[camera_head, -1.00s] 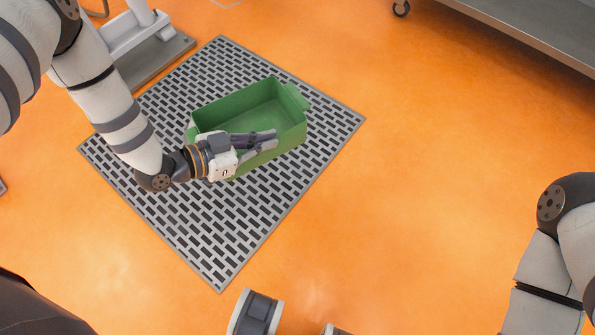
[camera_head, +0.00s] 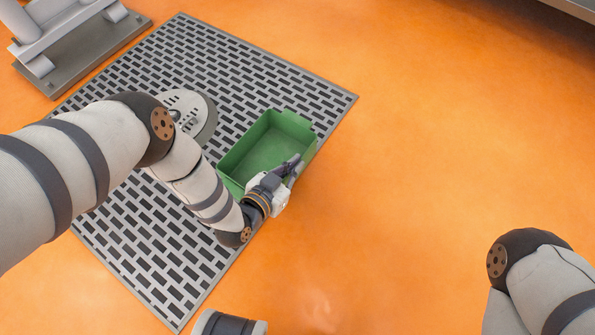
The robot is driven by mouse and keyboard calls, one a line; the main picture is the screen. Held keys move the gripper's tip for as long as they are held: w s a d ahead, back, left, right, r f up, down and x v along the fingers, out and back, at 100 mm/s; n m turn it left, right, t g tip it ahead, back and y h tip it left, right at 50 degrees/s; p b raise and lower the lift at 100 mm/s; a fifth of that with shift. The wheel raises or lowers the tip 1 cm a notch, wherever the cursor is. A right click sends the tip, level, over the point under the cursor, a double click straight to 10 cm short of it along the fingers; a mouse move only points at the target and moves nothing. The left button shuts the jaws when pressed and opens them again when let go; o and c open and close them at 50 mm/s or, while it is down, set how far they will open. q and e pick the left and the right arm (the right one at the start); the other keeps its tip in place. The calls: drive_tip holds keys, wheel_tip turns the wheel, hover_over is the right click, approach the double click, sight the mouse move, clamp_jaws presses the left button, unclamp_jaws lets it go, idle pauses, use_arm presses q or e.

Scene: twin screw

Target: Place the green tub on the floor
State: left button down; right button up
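The green tub (camera_head: 258,152) is open-topped and empty, with a tab handle at its far end. It is over the right edge of the grey slotted mat, its near right side over the orange floor (camera_head: 430,150). Whether it touches the mat or hangs a little above it, I cannot tell. My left gripper (camera_head: 292,168) is at the tub's near right wall, with its fingers along the rim, and appears shut on that wall. My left arm covers part of the mat. My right arm shows at lower right, but its gripper is out of view.
The slotted mat (camera_head: 130,235) lies on the floor, with a round grey perforated plate (camera_head: 190,108) near its middle. A grey metal stand (camera_head: 75,55) is at top left. The floor right of the mat is clear. A metal edge (camera_head: 575,8) shows at top right.

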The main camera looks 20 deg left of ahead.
use_arm(q)
drive_tip(key=w+f+b, duration=0.2)
drive_tip(key=f, duration=0.1)
drive_tip(key=w+f+b, duration=0.1)
drive_tip(key=f, duration=0.1)
drive_tip(key=shift+w+d, duration=0.15)
drive_tip(key=shift+d, duration=0.1)
drive_tip(key=f, duration=0.1)
drive_tip(key=b, duration=0.1)
drive_tip(key=f, duration=0.1)
drive_tip(key=shift+w+f+b, duration=0.25)
drive_tip(key=shift+f+b, duration=0.1)
drive_tip(key=shift+b, duration=0.05)
drive_tip(key=shift+f, duration=0.3)
drive_tip(key=shift+f, duration=0.25)
drive_tip(key=c, duration=1.8)
unclamp_jaws()
